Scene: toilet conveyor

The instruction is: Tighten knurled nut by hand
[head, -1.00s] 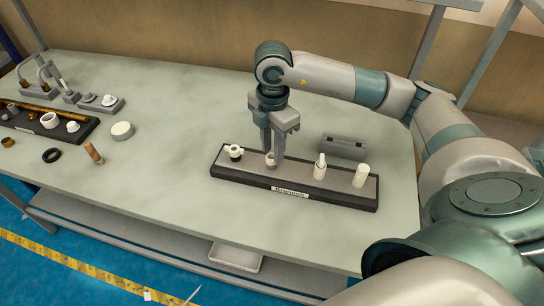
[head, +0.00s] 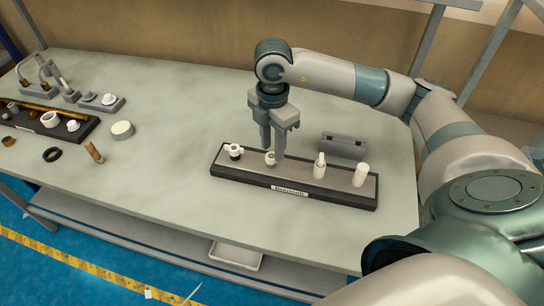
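My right gripper (head: 273,153) points straight down over a dark tray (head: 330,197) with a grey top and a label on its front. A small white round fitting (head: 270,158) stands in the tray at its fingertips. A gap shows between the fingers, but I cannot tell whether they touch the fitting or grip it. No knurling is legible at this size, so I cannot say which part is the knurled nut. A white branched fitting (head: 235,151) stands to the left, a white pointed part (head: 319,166) and a white cylinder (head: 360,175) to the right. My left gripper is not in view.
A grey block (head: 343,147) lies behind the tray. At left are a second dark tray (head: 85,128) with several parts, a black ring (head: 52,155), a brown cylinder (head: 93,152) and a white disc (head: 122,130). The table's middle (head: 165,165) is clear.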

